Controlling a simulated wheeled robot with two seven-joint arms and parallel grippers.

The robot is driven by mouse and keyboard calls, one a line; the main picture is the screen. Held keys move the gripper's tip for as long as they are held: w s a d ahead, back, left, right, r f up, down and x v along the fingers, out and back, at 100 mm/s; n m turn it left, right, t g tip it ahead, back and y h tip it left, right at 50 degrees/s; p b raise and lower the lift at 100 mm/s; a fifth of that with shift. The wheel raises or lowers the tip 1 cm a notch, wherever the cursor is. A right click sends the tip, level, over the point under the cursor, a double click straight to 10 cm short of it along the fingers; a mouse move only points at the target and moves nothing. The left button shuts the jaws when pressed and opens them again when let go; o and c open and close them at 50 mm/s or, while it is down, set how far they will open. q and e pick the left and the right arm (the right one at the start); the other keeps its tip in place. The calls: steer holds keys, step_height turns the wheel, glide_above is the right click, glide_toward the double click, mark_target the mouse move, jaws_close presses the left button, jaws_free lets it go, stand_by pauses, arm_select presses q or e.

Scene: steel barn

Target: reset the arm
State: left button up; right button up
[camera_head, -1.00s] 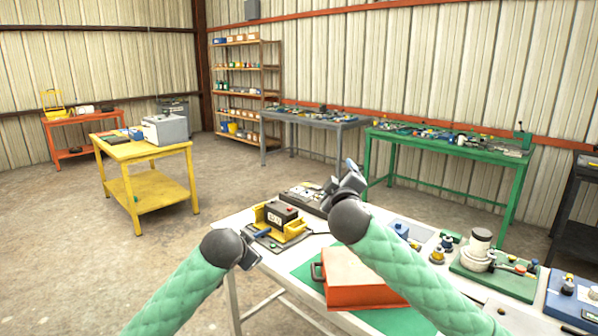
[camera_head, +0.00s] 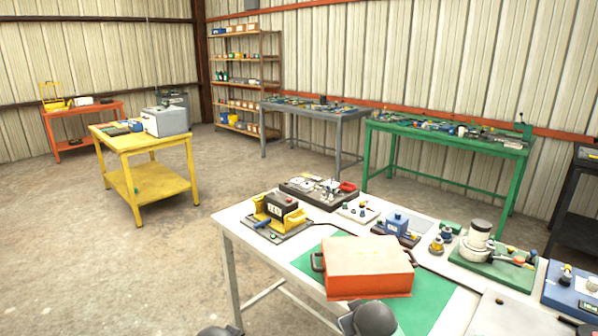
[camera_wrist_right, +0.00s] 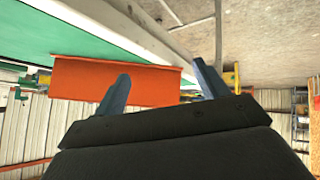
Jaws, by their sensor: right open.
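My right gripper (camera_wrist_right: 164,90) shows in the right wrist view with its two fingers apart and nothing between them. Behind the fingers in that view is the orange side of a toolbox (camera_wrist_right: 85,80). In the head view the orange toolbox (camera_head: 367,268) sits shut on a green mat (camera_head: 433,296) on the white table (camera_head: 230,222). At the bottom edge of the head view only dark rounded parts of my arms show. Neither gripper's fingers can be seen there, and the left gripper is out of view.
On the white table stand a yellow-and-black device (camera_head: 278,212), a dark tray of parts (camera_head: 318,192), and a green board with a grey cylinder (camera_head: 480,240). A yellow table (camera_head: 150,185) stands at left and a green bench (camera_head: 450,140) behind. The floor between is clear.

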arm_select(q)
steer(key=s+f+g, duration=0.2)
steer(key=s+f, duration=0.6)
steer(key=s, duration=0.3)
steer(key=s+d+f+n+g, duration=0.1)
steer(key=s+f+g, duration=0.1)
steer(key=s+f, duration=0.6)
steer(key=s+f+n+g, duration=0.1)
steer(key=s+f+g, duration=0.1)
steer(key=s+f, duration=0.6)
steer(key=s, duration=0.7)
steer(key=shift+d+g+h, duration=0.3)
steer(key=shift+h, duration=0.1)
arm_select(e)
steer(key=s+f+m+g, duration=0.1)
steer(key=s+f+g, duration=0.2)
steer(key=s+f, duration=1.2)
steer(key=s+d+f+m+g, duration=0.1)
steer(key=s+f+g, duration=0.3)
steer(key=s+f, duration=1.1)
steer(key=s, duration=0.8)
steer(key=shift+f+m+g, duration=0.15)
steer(key=shift+m+g, duration=0.15)
steer(key=shift+m, duration=0.1)
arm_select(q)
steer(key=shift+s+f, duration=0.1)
